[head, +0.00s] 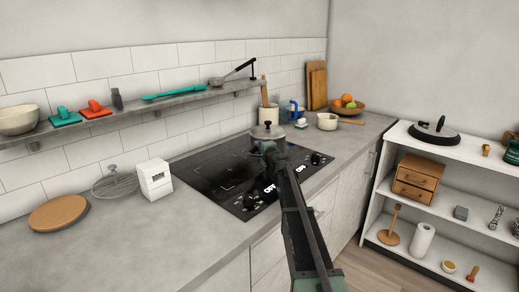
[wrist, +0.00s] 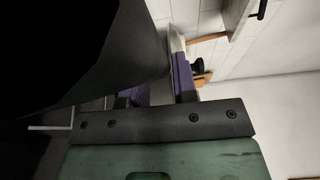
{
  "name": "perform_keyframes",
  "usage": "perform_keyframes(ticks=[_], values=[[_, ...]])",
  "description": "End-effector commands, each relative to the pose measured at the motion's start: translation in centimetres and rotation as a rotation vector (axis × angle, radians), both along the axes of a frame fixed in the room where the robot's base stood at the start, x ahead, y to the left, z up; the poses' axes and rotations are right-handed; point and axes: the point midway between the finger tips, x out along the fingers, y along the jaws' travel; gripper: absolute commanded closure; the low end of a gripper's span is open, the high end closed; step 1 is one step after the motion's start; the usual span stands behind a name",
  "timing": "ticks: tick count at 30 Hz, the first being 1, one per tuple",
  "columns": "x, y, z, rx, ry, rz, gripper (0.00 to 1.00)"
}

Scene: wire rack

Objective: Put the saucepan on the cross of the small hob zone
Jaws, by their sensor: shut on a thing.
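I cannot tell whether the pan touches the hob. In the wrist view a large dark shape, likely the saucepan (wrist: 110,45), fills the left side beside my gripper's purple fingers (wrist: 158,90). The small zone's cross cannot be made out; part of the hob is behind my arm and the pan.
A white box (head: 154,179), a glass lid (head: 114,184) and a round wooden board (head: 58,214) lie left of the hob. A cream pot (head: 327,121), a blue-handled item (head: 294,110) and a fruit bowl (head: 346,108) stand right of it. A wall shelf (head: 150,107) runs above.

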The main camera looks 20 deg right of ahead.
Motion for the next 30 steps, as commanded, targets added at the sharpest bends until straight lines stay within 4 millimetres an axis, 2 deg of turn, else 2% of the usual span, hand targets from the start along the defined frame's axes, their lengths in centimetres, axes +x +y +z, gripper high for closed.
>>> perform_keyframes(ticks=[9, 10, 15, 25, 30], values=[[0.0, 0.0, -0.1, -0.002, 0.000, 0.000, 1.00], [0.0, 0.0, -0.1, 0.000, 0.000, 0.000, 0.70], [0.0, 0.0, 0.0, 0.000, 0.000, 0.000, 0.48], [-0.1, 0.0, 0.5, 0.000, 0.000, 0.000, 0.48], [-3.1, -0.2, 0.3, 0.000, 0.000, -0.002, 0.48]])
